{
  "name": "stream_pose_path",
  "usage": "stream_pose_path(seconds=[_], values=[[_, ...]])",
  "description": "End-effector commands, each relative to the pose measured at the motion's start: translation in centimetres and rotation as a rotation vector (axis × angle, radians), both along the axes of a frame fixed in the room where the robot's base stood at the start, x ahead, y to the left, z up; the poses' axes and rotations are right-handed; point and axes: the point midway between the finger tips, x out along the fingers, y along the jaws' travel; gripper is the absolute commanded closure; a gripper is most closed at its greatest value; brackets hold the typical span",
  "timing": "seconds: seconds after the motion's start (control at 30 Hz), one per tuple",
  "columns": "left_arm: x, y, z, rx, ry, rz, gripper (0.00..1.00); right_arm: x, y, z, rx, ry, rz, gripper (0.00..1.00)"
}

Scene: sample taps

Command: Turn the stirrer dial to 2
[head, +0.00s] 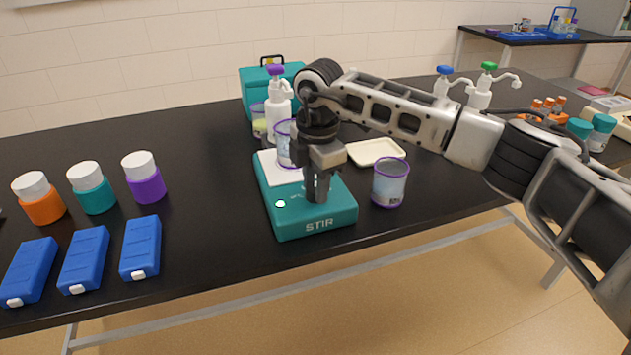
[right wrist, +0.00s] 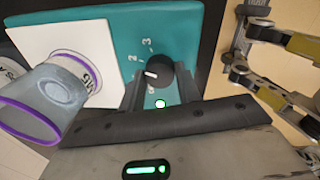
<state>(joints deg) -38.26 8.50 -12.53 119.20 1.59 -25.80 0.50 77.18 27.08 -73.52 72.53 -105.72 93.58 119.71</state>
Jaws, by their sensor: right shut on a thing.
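The teal stirrer (head: 288,226) stands on the black bench, with a white top plate (head: 281,172) and "STIR" on its front. Its black dial (right wrist: 160,80) shows in the right wrist view, with a white pointer mark and the digits 2 and 3 beside it. The mark points left in that view, below the 2; its exact setting is hard to read. My right gripper (head: 318,190) reaches down from above and is shut on the dial, one finger on each side. In the head view the gripper hides the dial.
A purple-rimmed beaker (head: 284,150) stands on the plate, close behind my right gripper. Another beaker (head: 389,182) stands right of the stirrer, near a cream tray (head: 375,151). A purple-topped pump bottle (head: 278,118) is behind. Blue boxes (head: 84,259) and capped jars (head: 92,188) are at left.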

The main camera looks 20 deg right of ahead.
Motion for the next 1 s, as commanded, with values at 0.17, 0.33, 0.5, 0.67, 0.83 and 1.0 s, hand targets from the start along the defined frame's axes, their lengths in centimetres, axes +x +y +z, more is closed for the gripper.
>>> stream_pose_path(seconds=[0.17, 0.33, 0.5, 0.67, 0.83, 1.0], values=[[0.0, 0.0, 0.0, 0.000, 0.000, 0.000, 0.20, 0.1, -0.1, 0.2, -0.001, -0.005, 0.000, 0.53], [0.0, 0.0, 0.0, 0.000, 0.000, 0.000, 0.20, 0.1, 0.0, 0.1, 0.000, -0.003, 0.000, 0.45], [0.0, 0.0, 0.0, 0.000, 0.000, 0.000, 0.20, 0.0, 0.0, 0.2, -0.001, -0.002, 0.001, 0.45], [0.0, 0.0, -0.3, -0.001, 0.000, 0.000, 0.20, 0.0, 0.0, 1.7, 0.001, -0.005, 0.001, 0.45], [0.0, 0.0, -0.6, -0.006, 0.000, 0.001, 0.20, -0.2, -0.1, 5.4, 0.001, -0.008, 0.001, 0.45], [0.2, -0.1, -0.4, -0.014, -0.010, 0.002, 0.20, -0.4, -0.1, 9.6, 0.000, -0.009, 0.000, 0.45]])
